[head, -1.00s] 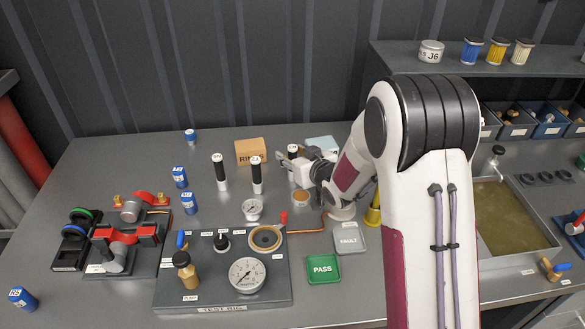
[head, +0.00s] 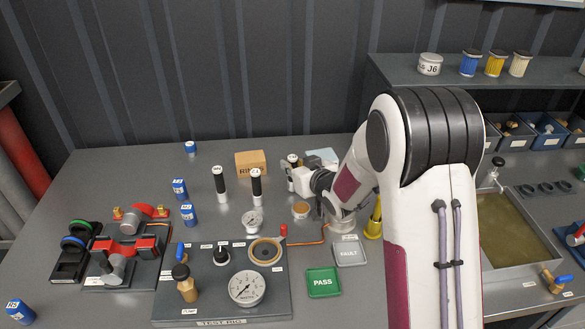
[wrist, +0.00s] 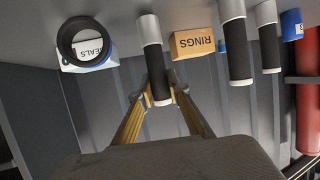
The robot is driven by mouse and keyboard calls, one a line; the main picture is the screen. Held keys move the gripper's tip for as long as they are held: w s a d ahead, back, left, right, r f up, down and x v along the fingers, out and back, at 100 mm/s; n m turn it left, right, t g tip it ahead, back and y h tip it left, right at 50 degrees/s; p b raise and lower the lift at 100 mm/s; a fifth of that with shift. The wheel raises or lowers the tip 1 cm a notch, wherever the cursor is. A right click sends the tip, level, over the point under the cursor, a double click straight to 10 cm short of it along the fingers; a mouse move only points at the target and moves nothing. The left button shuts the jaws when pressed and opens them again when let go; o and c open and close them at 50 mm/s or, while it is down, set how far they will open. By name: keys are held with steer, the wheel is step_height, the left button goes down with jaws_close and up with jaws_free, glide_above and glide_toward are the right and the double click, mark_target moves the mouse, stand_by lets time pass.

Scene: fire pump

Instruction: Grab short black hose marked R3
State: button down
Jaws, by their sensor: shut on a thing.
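A short hose with a black lower part and a pale upper band (wrist: 154,58) stands between my gripper's fingers (wrist: 158,94) in the wrist view. My gripper is shut on it; its marking is not readable there. In the head view this hose (head: 292,162) stands near the back right of the bench, partly hidden by my gripper (head: 294,178). Two similar black hoses with white tops stand to its left, one nearer (head: 256,187) and one farther left (head: 219,185).
A RINGS box (head: 250,162) stands close behind the hoses. A SEALS box (wrist: 92,50) is on the other side in the wrist view. A small gauge (head: 252,220), the test rig (head: 215,305), a green PASS tray (head: 323,283) and a grey FAULT tray (head: 349,252) lie in front.

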steer(key=shift+r, duration=4.65)
